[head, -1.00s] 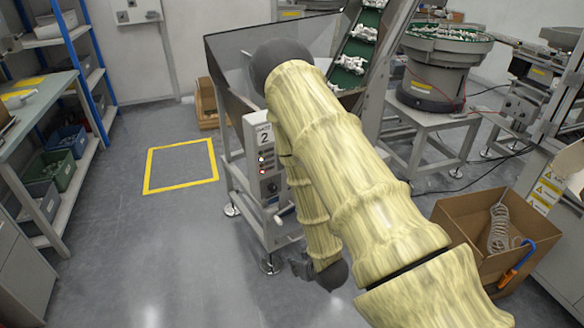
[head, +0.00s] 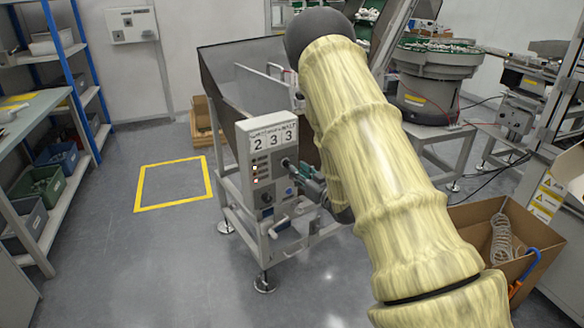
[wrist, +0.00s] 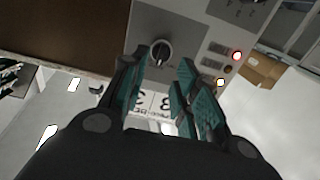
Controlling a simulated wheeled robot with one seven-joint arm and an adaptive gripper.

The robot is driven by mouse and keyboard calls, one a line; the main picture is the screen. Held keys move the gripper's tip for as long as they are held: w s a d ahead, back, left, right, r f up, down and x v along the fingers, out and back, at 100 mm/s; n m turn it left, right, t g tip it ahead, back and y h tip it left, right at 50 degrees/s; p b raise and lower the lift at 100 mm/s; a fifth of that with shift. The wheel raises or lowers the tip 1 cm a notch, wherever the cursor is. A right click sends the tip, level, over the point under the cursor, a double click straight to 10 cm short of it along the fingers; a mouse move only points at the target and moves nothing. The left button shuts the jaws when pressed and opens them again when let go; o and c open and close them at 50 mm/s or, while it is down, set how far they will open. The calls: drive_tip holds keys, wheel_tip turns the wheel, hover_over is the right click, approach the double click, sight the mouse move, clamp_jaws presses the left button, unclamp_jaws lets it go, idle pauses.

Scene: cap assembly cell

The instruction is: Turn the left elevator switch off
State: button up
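The elevator's grey control box (head: 262,150) carries number labels along its top, small lights at its left and a dark knob (head: 266,197) lower down. In the wrist view a black rotary switch (wrist: 160,54) sits on the grey panel, with a pale pointer line nearly upright in that picture. I cannot tell its setting. My gripper (head: 296,168) is at the right part of the box front. In the wrist view my gripper (wrist: 165,64) has its teal-padded fingers apart, with nothing held between them. The switch lies just beyond the fingertips; contact cannot be told.
The elevator's hopper (head: 222,85) rises behind the box. A bowl feeder (head: 428,85) stands at the back right, and an open cardboard box (head: 480,222) is at the lower right. Shelves (head: 55,175) stand at the left. The floor around the yellow square (head: 140,190) is clear.

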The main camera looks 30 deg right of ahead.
sight(289, 164)
drive_tip(key=w, duration=0.5)
clamp_jaws()
